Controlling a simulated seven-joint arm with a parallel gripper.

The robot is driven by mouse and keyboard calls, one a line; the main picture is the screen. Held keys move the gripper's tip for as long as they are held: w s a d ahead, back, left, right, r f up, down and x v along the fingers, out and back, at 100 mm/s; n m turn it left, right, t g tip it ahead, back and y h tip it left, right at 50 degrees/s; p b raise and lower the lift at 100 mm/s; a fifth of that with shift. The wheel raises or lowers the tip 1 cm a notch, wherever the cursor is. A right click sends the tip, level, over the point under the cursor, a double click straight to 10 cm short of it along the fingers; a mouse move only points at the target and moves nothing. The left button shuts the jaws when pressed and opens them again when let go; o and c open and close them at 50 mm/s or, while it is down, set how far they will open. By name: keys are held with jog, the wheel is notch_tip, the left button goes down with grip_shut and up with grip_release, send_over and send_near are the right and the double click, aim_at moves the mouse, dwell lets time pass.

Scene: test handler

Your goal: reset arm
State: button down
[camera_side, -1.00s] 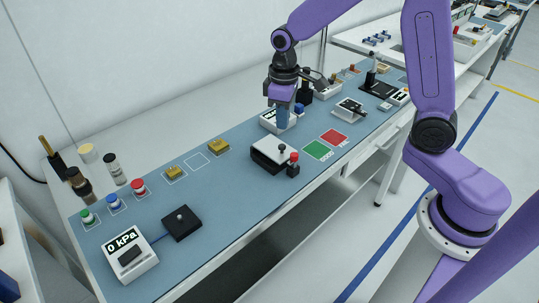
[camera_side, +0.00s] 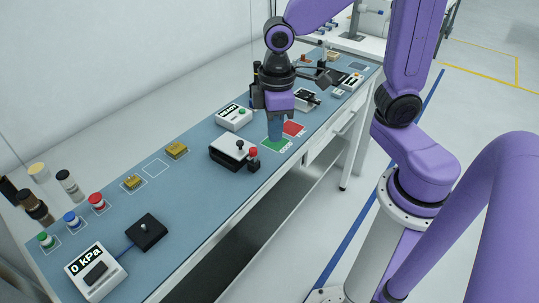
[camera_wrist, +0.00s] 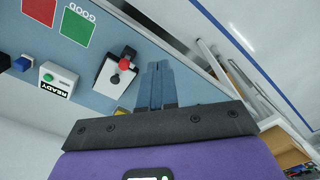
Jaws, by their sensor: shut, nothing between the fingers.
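My gripper (camera_side: 276,140) hangs over the blue bench mat in the side view, with its blue fingers together and nothing between them. In that view the fingertips overlap the edge of the green GOOD square (camera_side: 277,145); their exact height above the mat is hard to tell. In the wrist view the shut fingers (camera_wrist: 158,68) point to the top, and the green square (camera_wrist: 77,26) lies to their upper left.
A black-and-white test handler with a red-knobbed lever (camera_side: 253,155) stands beside my gripper. A white READY box (camera_side: 234,117) is behind it, and the red square (camera_side: 294,128) is right. Two brass pieces (camera_side: 176,150) and a 0 kPa gauge (camera_side: 95,272) lie left.

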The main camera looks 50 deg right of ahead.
jog(key=s+d+n, duration=0.3)
jog(key=s, duration=1.1)
jog(key=shift+d+r, duration=0.25)
jog(key=shift+r, duration=0.2)
jog(key=m, duration=0.6)
send_over(240, 142)
notch_tip(240, 142, down, 4)
jog(key=shift+r, duration=0.25)
jog(key=shift+f, duration=2.9)
jog(key=shift+f, duration=0.7)
